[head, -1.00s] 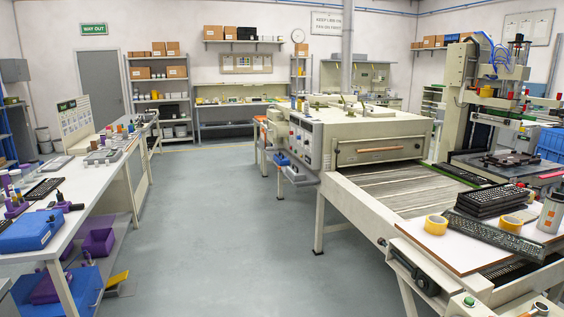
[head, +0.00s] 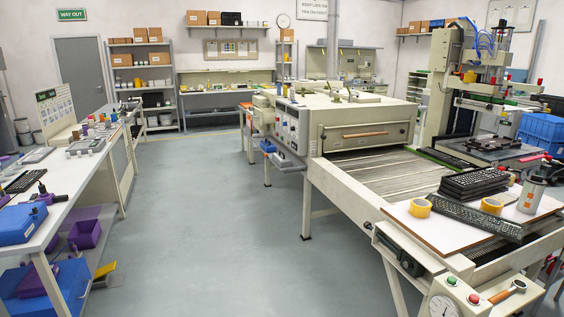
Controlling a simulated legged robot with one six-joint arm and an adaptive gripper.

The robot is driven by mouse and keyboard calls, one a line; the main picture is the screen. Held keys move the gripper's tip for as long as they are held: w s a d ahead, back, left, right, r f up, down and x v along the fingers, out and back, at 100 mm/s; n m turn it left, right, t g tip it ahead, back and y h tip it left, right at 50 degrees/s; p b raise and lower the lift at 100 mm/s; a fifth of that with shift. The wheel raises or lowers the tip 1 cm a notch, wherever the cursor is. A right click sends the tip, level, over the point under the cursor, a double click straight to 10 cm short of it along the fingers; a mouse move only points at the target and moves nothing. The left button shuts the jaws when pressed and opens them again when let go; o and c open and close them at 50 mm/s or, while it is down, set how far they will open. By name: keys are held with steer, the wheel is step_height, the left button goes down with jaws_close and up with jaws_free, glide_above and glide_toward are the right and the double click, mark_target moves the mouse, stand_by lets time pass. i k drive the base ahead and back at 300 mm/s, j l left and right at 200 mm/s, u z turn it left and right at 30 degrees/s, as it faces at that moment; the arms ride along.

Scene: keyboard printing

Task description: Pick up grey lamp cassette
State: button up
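I cannot single out the grey lamp cassette with certainty. A grey tray-like piece (head: 289,161) sticks out low on the side of the large cream machine (head: 345,118), beside a small blue part (head: 267,146). Grey flat items (head: 88,147) also lie on the left bench, too small to identify. My gripper is not in view.
The left bench (head: 58,213) carries a blue box (head: 18,224) and keyboards. Purple bins (head: 86,233) sit below it. A conveyor (head: 390,173) runs from the machine towards a board with stacked keyboards (head: 474,183) and tape rolls. The grey floor (head: 200,220) between is clear.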

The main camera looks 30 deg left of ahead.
mark_target(283, 161)
steer(key=i+j+u, duration=0.7)
steer(key=i, duration=0.3)
steer(key=i+j+u, duration=0.35)
steer(key=i, duration=0.2)
steer(key=i+u, duration=0.35)
steer(key=i, duration=1.65)
steer(key=i+z, duration=0.15)
steer(key=i, duration=0.35)
steer(key=i+j+z, duration=0.2)
steer(key=i, duration=0.25)
steer(key=i+j+z, duration=0.15)
steer(key=i, duration=0.3)
steer(key=i+j+z, duration=0.2)
steer(key=i+z, duration=0.2)
steer(key=i+j+z, duration=0.85)
steer(key=k, duration=0.1)
